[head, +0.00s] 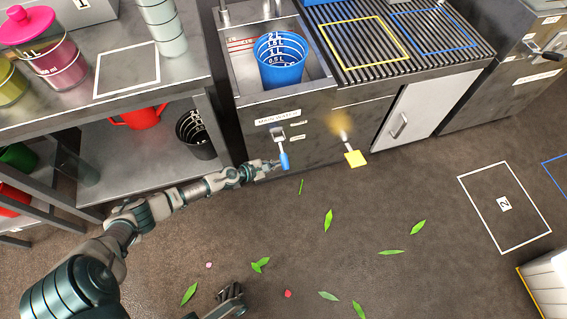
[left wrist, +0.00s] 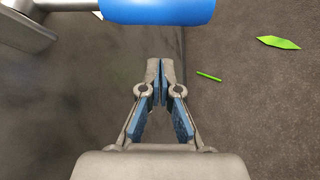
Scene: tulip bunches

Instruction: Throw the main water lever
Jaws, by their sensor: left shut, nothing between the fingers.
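The main water lever (head: 284,160) has a blue grip on a metal arm that hangs down from a bracket on the sink cabinet front, below the "MAIN WATER" label (head: 278,117). My left gripper (head: 276,164) is just left of the blue grip in the head view, shut and empty. In the left wrist view the shut fingertips (left wrist: 160,64) point toward the blue grip (left wrist: 158,10), with a gap in the picture between them. My right gripper (head: 232,296) shows partly at the bottom of the head view; its finger state is unclear.
A yellow-ended lever (head: 355,158) with a yellowish glow above it is right of the blue one. A blue measuring bucket (head: 280,62) stands in the sink. A shelf unit (head: 190,100) is at the left. Scattered leaves lie on the open floor.

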